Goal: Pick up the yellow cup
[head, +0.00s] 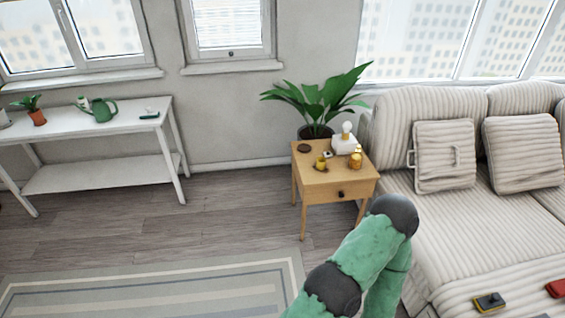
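A small yellow cup (320,162) stands on the top of a wooden side table (345,178), near its front left part. It looks upright. One of my arms, green with dark joints, comes up from the bottom of the head view, in front of the table and the sofa. Its gripper does not show. My other gripper is not in the picture either. Nothing of mine touches the cup.
Beside the cup are a dark round item (303,148), an amber jar (355,160) and a white object (344,142). A striped sofa (440,240) is right, a white console table (90,125) left. Open floor (190,225) lies between.

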